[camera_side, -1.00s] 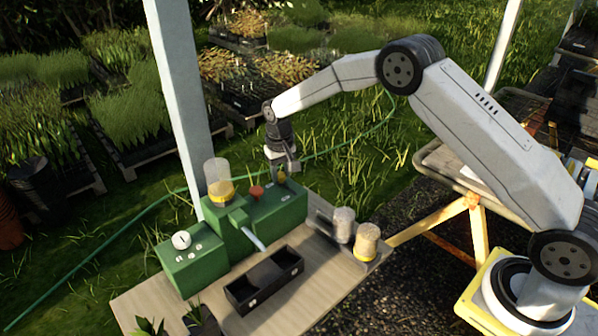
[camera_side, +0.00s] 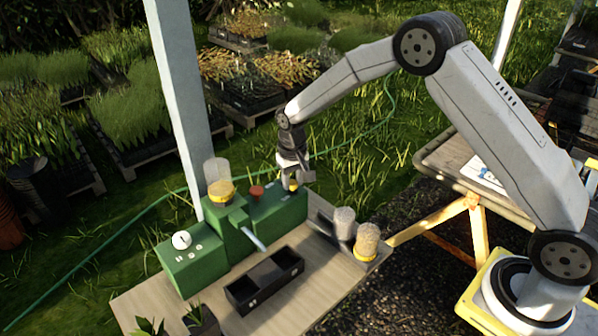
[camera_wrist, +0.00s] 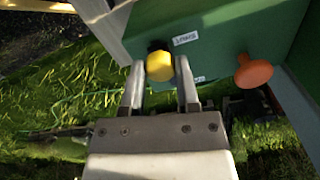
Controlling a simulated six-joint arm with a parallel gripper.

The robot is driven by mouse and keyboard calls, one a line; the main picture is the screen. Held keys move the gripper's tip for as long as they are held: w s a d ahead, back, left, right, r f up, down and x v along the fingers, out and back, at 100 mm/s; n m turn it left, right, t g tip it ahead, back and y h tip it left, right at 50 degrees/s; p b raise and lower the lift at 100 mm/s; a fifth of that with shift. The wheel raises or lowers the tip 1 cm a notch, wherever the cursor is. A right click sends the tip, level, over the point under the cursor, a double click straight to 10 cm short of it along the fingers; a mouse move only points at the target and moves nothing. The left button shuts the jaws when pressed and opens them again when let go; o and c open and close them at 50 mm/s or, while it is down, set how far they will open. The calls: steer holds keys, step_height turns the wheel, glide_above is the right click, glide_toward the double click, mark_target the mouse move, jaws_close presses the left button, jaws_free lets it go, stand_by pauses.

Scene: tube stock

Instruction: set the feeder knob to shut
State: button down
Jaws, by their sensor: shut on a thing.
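The feeder knob (camera_wrist: 161,68) is yellow with a black part beside it, on the green machine's top. In the wrist view it sits between my two fingertips, and my gripper (camera_wrist: 161,80) is shut on it. In the side view the yellow of the knob (camera_side: 292,185) shows just under my gripper (camera_side: 294,180), at the right end of the green feeder (camera_side: 284,211). A small white label (camera_wrist: 185,38) lies beside the knob; its lettering is not clearly readable. A second label (camera_wrist: 197,79) is partly hidden by my finger.
An orange-red button (camera_wrist: 254,72) stands on the same green top, also visible in the side view (camera_side: 257,191). A white post (camera_side: 178,105) rises behind.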

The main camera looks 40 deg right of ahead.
mark_target(295, 184)
steer(key=shift+c, duration=1.7)
jaws_free()
steer(key=shift+s, duration=0.25)
steer(key=shift+w+r, duration=0.1)
steer(key=shift+r, duration=0.05)
steer(key=shift+r, duration=3.8)
steer(key=s+d+n+t, duration=0.2)
steer(key=s, duration=2.2)
steer(key=shift+s+n, duration=0.2)
steer(key=shift+n, duration=0.1)
